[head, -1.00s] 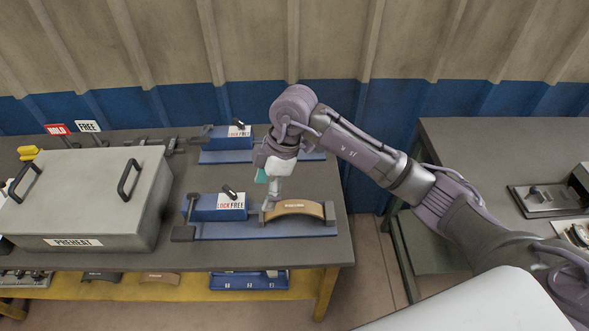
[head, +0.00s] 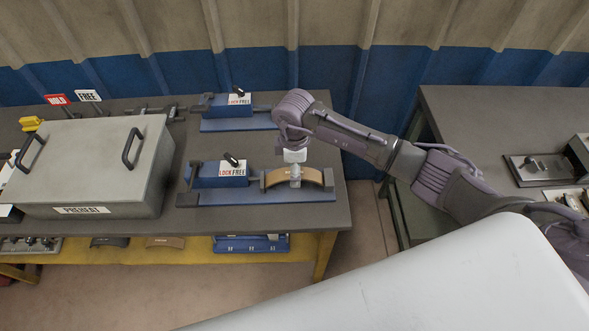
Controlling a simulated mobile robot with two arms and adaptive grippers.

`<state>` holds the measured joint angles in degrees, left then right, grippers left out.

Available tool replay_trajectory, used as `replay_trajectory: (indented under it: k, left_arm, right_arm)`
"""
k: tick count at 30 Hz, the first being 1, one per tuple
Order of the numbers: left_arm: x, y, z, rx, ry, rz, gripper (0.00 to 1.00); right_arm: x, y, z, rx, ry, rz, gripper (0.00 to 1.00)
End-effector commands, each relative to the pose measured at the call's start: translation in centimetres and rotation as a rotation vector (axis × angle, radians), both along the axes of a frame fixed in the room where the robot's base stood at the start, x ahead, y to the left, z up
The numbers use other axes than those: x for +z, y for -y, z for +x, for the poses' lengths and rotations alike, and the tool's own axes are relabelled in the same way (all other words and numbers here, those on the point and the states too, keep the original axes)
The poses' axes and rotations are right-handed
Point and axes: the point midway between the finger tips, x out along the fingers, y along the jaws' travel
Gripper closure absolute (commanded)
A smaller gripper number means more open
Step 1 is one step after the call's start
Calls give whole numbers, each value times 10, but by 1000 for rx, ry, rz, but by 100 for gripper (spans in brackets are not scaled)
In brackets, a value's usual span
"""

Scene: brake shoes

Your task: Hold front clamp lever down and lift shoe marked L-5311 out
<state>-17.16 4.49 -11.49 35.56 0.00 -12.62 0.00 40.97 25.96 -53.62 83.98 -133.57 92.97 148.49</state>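The front clamp is a blue block (head: 203,176) with a LOCK/FREE label, on a blue base plate (head: 255,197). Its dark lever (head: 232,160) leans at the top of the block. A tan curved brake shoe (head: 316,176) sits at the right of the clamp, between dark end stops. Its marking is too small to read. My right gripper (head: 295,181) points down over the middle of the shoe, at its front face. Whether the fingers are closed on it cannot be made out. My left gripper is not in view, and nothing of mine is at the lever.
A similar rear clamp (head: 227,107) stands behind, partly hidden by my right arm. A grey PREHEAT box (head: 90,165) with two handles fills the left of the bench. HOLD (head: 56,100) and FREE (head: 88,96) signs stand behind it. A second bench (head: 470,120) is at right.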

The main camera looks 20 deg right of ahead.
Motion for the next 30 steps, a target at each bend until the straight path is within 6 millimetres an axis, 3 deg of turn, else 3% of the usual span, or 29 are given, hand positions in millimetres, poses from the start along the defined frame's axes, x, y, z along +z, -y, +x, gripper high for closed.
replay_trajectory:
  k: [6, 16, 28, 30]
  left_arm:
    - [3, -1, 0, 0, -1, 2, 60]
    - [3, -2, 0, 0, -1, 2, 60]
    - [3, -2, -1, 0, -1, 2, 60]
    - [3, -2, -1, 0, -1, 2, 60]
  right_arm:
    - [-18, 0, 0, -1, 0, 0, 29]
    - [-21, 0, 0, 0, 0, 1, 31]
    - [-21, 0, 0, 0, 0, 1, 98]
    - [-21, 0, 0, 0, 0, 1, 100]
